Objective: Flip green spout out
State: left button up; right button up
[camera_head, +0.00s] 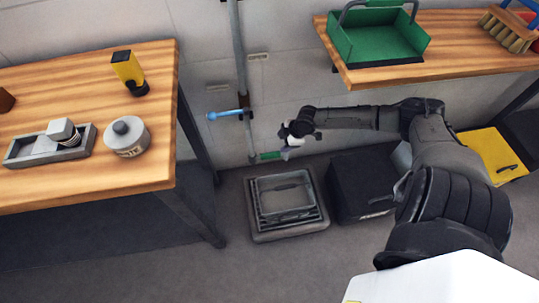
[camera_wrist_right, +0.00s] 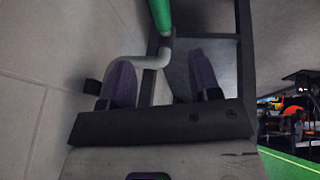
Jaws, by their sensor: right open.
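The green spout (camera_head: 270,155) sits low on the wall near the bottom of a vertical grey pipe (camera_head: 240,60). It points right along the wall, toward my right gripper (camera_head: 290,144). In the right wrist view the green spout (camera_wrist_right: 161,14) enters from the top and meets a bent grey pipe piece (camera_wrist_right: 152,60). My right gripper's two purple-padded fingers (camera_wrist_right: 162,82) are apart, with the lower grey pipe section showing between them. Whether either finger touches it cannot be told. My left gripper is not in view.
A blue handle (camera_head: 226,115) sticks out left on the pipe above the spout. A grey drain box (camera_head: 286,197) and a black box (camera_head: 362,185) stand on the floor below. A wooden table (camera_head: 90,185) is at left; a wooden shelf (camera_head: 440,70) holds a green tray (camera_head: 375,42).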

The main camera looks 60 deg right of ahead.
aim_at(270, 154)
jog(key=b+x, duration=0.7)
jog(key=x, duration=0.4)
jog(key=shift+a+f, duration=0.1)
jog(key=shift+f, duration=0.15)
jog(key=shift+w+a+f+b, duration=0.1)
jog(key=shift+w+f+b, duration=0.15)
jog(key=shift+f+b, duration=0.4)
jog(key=shift+w+f, duration=0.15)
grip_shut()
